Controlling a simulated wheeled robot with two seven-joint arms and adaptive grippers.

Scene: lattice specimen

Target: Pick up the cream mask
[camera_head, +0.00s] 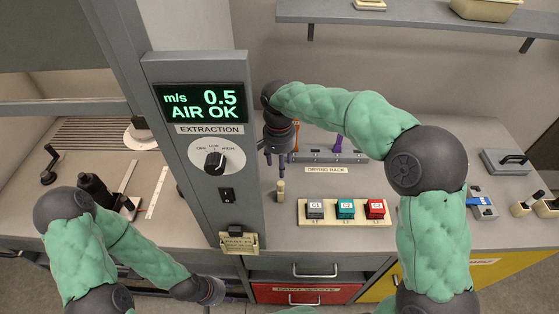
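A cream, flat item (238,243) hangs low on the front of the grey extraction pillar, under a dark clip. It is the only mask-like cream thing I see, but its small lettering is hard to read and I cannot be sure it is the mask. My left gripper (236,297) is low in front of the cabinet, below the cream item and apart from it. Its fingers are dark and small, so their opening is unclear. My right gripper (280,157) points down above a small cream-topped vial (281,190). Its fingers look spread and empty.
The extraction panel (199,104) reads 0.5 and AIR OK. A drying rack (327,157) stands behind my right gripper. A cream tray (345,219) holds grey, teal and red blocks. A shelf (400,14) is above. Red (305,292) and yellow drawers are below the counter.

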